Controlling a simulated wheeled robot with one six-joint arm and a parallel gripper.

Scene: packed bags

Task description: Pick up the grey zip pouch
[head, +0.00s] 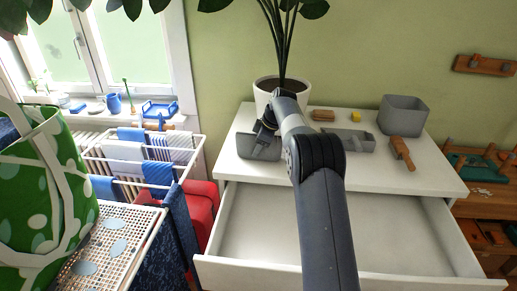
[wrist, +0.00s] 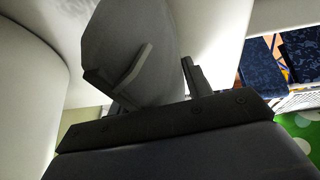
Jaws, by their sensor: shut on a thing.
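The grey zip pouch (head: 259,149) is at the left of the white dresser top, in front of the plant pot. My gripper (head: 266,131) reaches down onto its upper part from above. In the wrist view the pouch is a smooth grey surface (wrist: 128,45) at my gripper (wrist: 160,78), whose fingers are shut on it. My arm and the fingers cover part of the pouch. I cannot tell whether its base touches the dresser top.
The dresser (head: 437,174) has its empty top drawer (head: 390,231) pulled open. On it stand a white plant pot (head: 262,96), a grey bin (head: 403,115), a grey tray (head: 366,136) and a wooden-handled tool (head: 402,153). A drying rack (head: 118,166) is left.

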